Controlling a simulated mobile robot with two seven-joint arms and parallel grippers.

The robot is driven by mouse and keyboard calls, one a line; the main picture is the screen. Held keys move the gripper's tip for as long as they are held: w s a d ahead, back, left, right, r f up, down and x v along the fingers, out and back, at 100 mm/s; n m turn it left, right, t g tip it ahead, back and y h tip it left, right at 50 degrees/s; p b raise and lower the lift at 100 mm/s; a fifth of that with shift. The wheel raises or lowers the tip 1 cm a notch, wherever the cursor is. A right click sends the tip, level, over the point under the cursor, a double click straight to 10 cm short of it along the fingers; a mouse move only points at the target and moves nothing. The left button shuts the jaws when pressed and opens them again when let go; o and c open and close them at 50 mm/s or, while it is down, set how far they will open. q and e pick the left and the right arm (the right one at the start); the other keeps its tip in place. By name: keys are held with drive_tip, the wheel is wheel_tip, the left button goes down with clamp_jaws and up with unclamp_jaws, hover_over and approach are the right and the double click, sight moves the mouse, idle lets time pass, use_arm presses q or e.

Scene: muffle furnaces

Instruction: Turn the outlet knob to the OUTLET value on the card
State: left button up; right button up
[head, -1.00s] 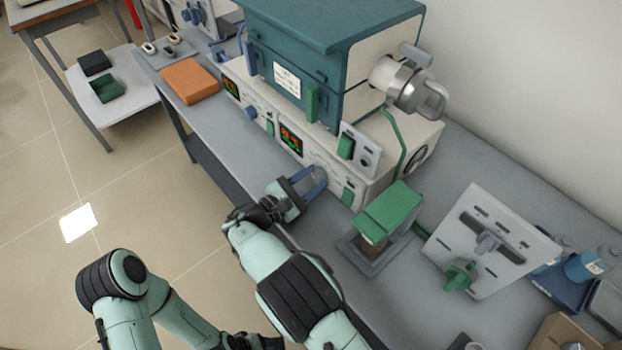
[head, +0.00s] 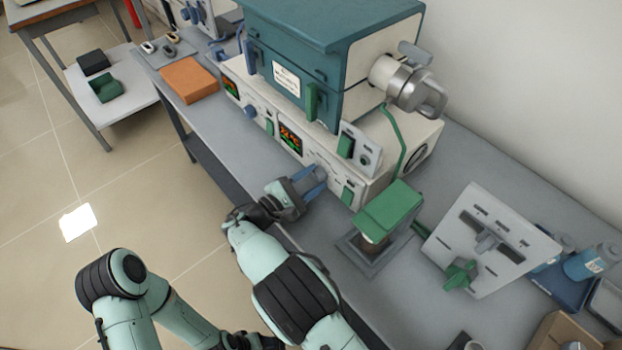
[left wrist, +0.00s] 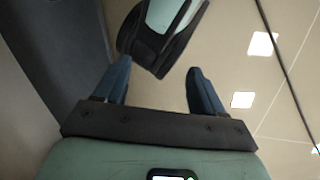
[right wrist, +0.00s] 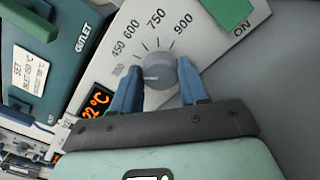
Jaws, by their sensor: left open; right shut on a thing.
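My right gripper (head: 316,178) is at the front panel of the teal furnace (head: 345,55). In the right wrist view its blue fingers (right wrist: 160,85) are shut on the grey round outlet knob (right wrist: 160,68), one on each side. A pale mark on the knob points left, toward the low end of the dial (right wrist: 150,42), which reads 450, 600, 750 and 900 clockwise. The card (head: 286,79) is on the furnace front; it also shows in the right wrist view (right wrist: 28,68), its values too small to read. My left gripper (left wrist: 158,90) is open and empty above the floor.
An orange display (right wrist: 97,100) ending in "2 °C" is beside the knob. A green switch (right wrist: 228,10) is near "ON". A green-topped block (head: 390,208) and a panel with a green handle (head: 490,240) stand to the right on the bench. An orange block (head: 190,80) lies left.

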drive_tip(key=o, duration=1.1)
drive_tip(key=shift+c, duration=0.2)
drive_tip(key=shift+a, duration=0.15)
use_arm(q)
drive_tip(key=shift+s+d+r+g+p, duration=0.35)
drive_tip(key=shift+s+r+p, duration=0.25)
drive_tip(key=shift+s, duration=0.25)
use_arm(e)
drive_tip(key=v, duration=1.3)
use_arm(q)
drive_tip(key=shift+r, duration=0.1)
use_arm(e)
drive_tip(key=shift+s, duration=0.15)
